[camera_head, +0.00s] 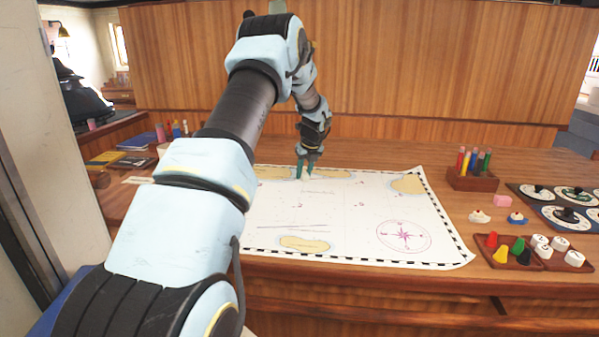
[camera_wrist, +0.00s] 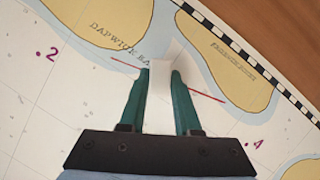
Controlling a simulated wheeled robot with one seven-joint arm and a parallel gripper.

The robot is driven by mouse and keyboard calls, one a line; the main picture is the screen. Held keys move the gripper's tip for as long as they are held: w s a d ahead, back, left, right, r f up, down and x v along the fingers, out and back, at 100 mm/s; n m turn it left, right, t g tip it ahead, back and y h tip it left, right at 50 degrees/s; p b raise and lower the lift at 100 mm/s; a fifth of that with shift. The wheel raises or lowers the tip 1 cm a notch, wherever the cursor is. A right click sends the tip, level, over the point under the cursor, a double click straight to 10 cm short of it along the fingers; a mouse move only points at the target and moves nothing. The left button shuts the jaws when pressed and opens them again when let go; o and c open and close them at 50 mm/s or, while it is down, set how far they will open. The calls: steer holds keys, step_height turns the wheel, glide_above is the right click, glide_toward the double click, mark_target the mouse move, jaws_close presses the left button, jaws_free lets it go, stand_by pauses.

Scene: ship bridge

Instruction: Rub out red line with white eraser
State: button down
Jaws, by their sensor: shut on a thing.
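My gripper (camera_head: 308,172) reaches down over the far part of the sea chart (camera_head: 345,212). In the wrist view its teal fingers (camera_wrist: 161,80) are shut on the white eraser (camera_wrist: 160,85), which sits between them. A thin red line (camera_wrist: 205,93) runs slantwise across the chart in the wrist view, between two tan land shapes. It shows on both sides of the fingers; its middle is hidden by the eraser and fingers. I cannot tell whether the eraser touches the paper.
Right of the chart are a pink block (camera_head: 502,201), a wooden pen holder (camera_head: 472,180), a tray of coloured pieces (camera_head: 508,258) and a dial board (camera_head: 540,190). Books (camera_head: 134,163) lie at the left. A wooden panel (camera_head: 400,70) stands behind the desk.

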mark_target(326, 178)
steer(key=shift+d, duration=0.25)
steer(key=shift+d, duration=0.1)
steer(key=shift+d+p, duration=0.3)
steer(key=shift+d, duration=0.85)
steer(key=shift+d, duration=0.15)
steer(key=shift+d, duration=1.1)
steer(key=shift+d, duration=0.1)
steer(key=shift+d+p, duration=0.5)
steer(key=shift+d, duration=0.7)
steer(key=shift+d, duration=0.1)
